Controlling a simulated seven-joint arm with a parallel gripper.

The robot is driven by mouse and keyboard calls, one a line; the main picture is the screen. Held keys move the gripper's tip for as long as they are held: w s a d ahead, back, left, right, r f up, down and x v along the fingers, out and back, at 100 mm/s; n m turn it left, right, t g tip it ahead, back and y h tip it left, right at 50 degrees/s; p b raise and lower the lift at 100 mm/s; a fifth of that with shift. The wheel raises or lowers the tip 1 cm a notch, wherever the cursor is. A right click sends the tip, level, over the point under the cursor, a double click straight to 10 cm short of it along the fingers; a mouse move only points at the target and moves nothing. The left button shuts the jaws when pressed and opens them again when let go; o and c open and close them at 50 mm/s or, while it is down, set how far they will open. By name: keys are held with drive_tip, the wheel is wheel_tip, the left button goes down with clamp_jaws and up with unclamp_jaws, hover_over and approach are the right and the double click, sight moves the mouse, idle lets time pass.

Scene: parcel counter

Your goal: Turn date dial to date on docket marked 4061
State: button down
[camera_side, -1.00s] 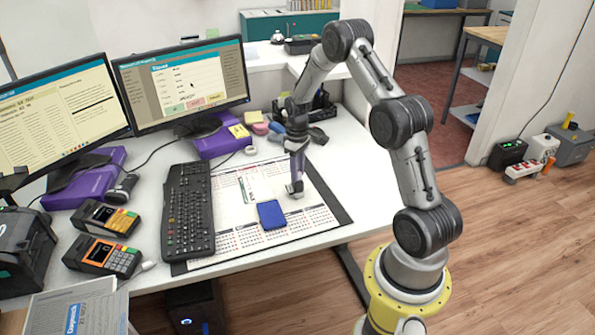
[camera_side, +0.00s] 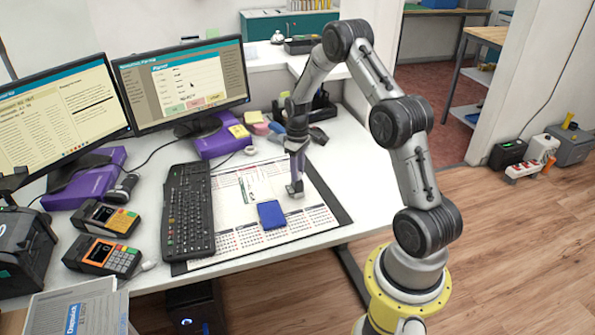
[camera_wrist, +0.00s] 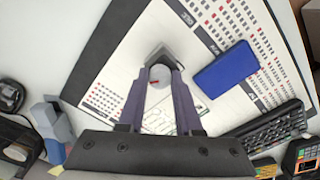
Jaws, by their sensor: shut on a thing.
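My gripper (camera_side: 296,186) points down at the calendar desk mat, right of a blue block (camera_side: 271,214). In the wrist view its fingers (camera_wrist: 160,72) are shut on a small pale round piece with a red mark (camera_wrist: 158,80), which looks like the date dial. The fingers hide much of it, and its date setting cannot be read. The blue block also shows in the wrist view (camera_wrist: 224,70), apart from the fingers. I cannot make out a docket marked 4061; text on the mat and screens is too small to read.
A black keyboard (camera_side: 188,210) lies left of the mat (camera_side: 310,232). Two monitors (camera_side: 182,80) stand behind on purple bases. Card terminals (camera_side: 103,256) are at the left. A dark desk tray (camera_side: 318,108) stands behind my gripper. The desktop right of the mat is clear.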

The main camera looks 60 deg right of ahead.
drive_tip(key=m, duration=1.2)
idle(0.3)
drive_tip(key=c, duration=0.7)
unclamp_jaws()
drive_tip(key=shift+r, duration=3.5)
